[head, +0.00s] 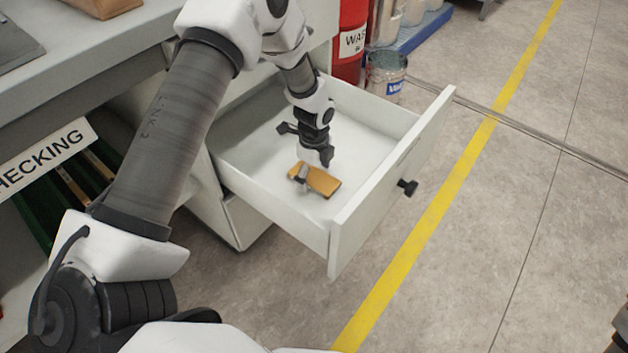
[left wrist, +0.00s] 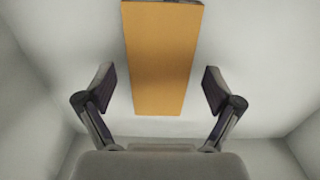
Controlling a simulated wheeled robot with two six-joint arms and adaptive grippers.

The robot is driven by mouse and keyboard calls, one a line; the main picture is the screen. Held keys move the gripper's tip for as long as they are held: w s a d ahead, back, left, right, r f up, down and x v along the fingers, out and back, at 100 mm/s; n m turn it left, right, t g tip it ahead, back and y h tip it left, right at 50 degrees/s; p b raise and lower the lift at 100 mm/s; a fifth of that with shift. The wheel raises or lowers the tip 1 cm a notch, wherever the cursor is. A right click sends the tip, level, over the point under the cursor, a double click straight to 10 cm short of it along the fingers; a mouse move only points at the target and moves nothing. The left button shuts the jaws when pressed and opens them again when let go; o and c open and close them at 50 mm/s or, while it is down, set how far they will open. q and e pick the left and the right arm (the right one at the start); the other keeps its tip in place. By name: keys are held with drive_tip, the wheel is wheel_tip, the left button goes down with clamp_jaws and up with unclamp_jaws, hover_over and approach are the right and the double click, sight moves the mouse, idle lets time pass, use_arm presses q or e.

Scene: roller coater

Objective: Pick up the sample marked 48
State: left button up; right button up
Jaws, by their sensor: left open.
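A flat orange-brown block (head: 322,181) lies on the floor of an open white drawer (head: 430,135). A small grey piece (head: 301,173) sits at its left end. No number can be read on it. My left gripper (head: 306,146) reaches down into the drawer, just above and behind the block, with its fingers apart. In the left wrist view the plain orange face of the block (left wrist: 160,62) runs from the top edge down between the two spread fingers (left wrist: 160,92).
The drawer's walls surround my left gripper, with its front panel and black knob (head: 407,187) at the right. A grey worktop (head: 110,35) is at the upper left.

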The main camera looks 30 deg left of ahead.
use_arm(q)
drive_tip(key=shift+s+r, duration=0.1)
drive_tip(key=c, duration=1.3)
